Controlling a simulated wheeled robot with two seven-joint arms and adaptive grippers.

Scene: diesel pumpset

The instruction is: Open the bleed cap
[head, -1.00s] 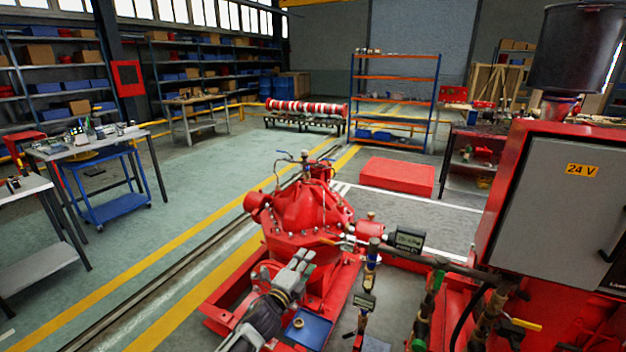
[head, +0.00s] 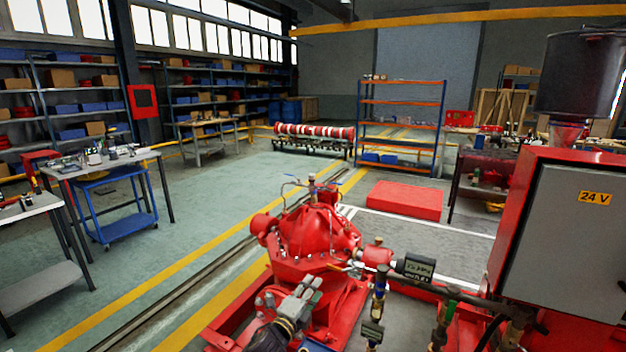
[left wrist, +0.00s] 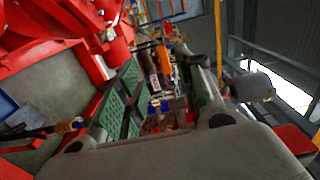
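The red pump (head: 318,235) stands in the middle of the head view, with small pipework and a brass fitting (head: 312,180) on its top. I cannot tell for sure which fitting is the bleed cap. My left gripper (head: 308,286) is in front of the pump's near side, low in the head view. In the left wrist view its two green-padded fingers (left wrist: 163,95) stand apart with nothing visibly held. Brass-coloured and dark fittings (left wrist: 158,75) show beyond the gap, out of focus.
A grey 24 V cabinet (head: 560,240) blocks the far right. A blue tray (head: 316,347) shows at the bottom edge. The floor (head: 190,215) left of the pump is clear.

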